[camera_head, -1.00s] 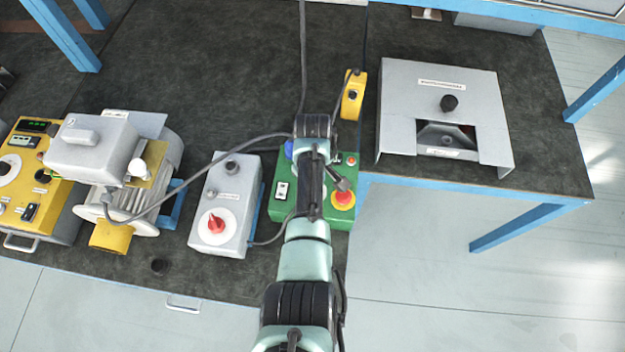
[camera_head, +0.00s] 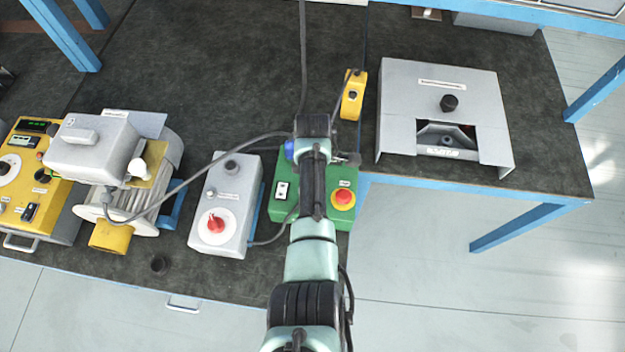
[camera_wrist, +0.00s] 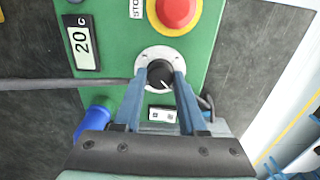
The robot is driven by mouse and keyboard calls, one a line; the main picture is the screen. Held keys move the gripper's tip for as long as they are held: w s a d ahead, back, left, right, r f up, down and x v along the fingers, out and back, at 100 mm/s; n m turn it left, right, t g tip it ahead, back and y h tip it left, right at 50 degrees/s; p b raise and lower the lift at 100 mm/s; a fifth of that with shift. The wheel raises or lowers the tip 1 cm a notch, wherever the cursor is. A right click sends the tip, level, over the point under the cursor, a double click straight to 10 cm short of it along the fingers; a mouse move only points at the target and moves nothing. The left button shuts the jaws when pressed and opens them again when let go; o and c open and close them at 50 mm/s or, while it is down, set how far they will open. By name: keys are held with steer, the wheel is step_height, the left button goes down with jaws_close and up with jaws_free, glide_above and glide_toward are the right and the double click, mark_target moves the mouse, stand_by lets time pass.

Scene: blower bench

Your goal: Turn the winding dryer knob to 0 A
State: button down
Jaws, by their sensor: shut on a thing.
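The green winding dryer box (camera_head: 277,212) stands on the bench under my arm in the head view. Its black knob (camera_wrist: 160,74) shows in the wrist view, on a round pale dial plate. A light pointer mark on the knob seems to face the lower right of the picture. The scale marks are too small to read. My gripper (camera_wrist: 160,79) is shut on the knob, with one blue finger on each side. In the head view my arm hides the knob and fingertips. A display (camera_wrist: 83,42) on the box shows 20.
A red stop button (camera_wrist: 175,12) on a yellow base is close to the knob. A dark cable (camera_wrist: 60,84) crosses beside the left finger. A grey box with a red knob (camera_head: 215,225) stands left, and a yellow pendant (camera_head: 353,95) lies behind. A grey cover (camera_head: 440,85) is at right.

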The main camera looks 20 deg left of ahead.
steer(key=shift+w+r, duration=0.1)
stand_by(0.3)
steer(key=shift+c, duration=2.3)
jaws_free()
step_height(320, 180, up, 13)
